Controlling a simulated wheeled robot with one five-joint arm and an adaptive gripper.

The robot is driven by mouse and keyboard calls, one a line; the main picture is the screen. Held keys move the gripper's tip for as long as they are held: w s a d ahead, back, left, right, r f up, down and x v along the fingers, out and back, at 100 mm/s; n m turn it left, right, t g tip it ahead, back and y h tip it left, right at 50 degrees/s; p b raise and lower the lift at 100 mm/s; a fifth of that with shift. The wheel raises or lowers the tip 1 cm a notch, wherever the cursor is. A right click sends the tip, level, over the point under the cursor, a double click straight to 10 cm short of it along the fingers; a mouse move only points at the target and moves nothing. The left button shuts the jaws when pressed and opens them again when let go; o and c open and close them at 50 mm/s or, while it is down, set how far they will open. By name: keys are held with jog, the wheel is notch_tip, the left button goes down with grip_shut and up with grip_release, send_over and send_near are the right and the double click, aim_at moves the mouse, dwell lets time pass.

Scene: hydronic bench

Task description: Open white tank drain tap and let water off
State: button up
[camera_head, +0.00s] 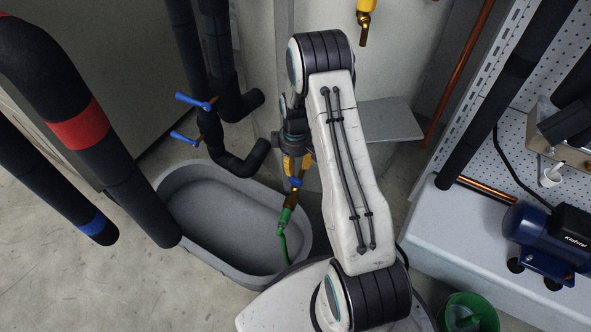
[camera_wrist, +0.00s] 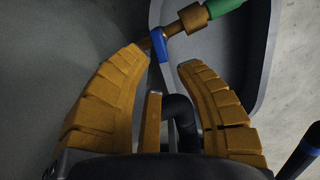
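The brass drain tap (camera_wrist: 190,19) shows at the top of the wrist view, with a green hose fitting (camera_wrist: 224,6) on its outlet. Its blue lever (camera_wrist: 159,44) lies crosswise to the tap body. My gripper (camera_wrist: 164,58) is open, with its yellow fingers on either side of the lever's end; I see no clear contact. In the head view the green hose (camera_head: 284,222) hangs from the tap at the basin's right edge, and my gripper (camera_head: 297,176) is just above the lever. The pale tank (camera_head: 400,60) stands behind my arm, which hides part of it.
A grey oval basin (camera_head: 168,222) stands on the floor, with no water visible in it. Black pipes with blue levers (camera_head: 186,137) stand at its back. A yellow tap (camera_head: 365,22) hangs higher up. A blue pump (camera_head: 540,240) and a green bucket (camera_head: 470,312) are at right.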

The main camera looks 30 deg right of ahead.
aim_at(295, 180)
jog(key=shift+f+b, duration=2.8)
jog(key=shift+f, duration=1.5)
jog(key=shift+o, duration=0.4)
jog(key=shift+s, duration=0.1)
jog(key=c, duration=0.5)
jog(key=o, duration=1)
jog(key=shift+a, duration=0.1)
jog(key=shift+r, duration=0.1)
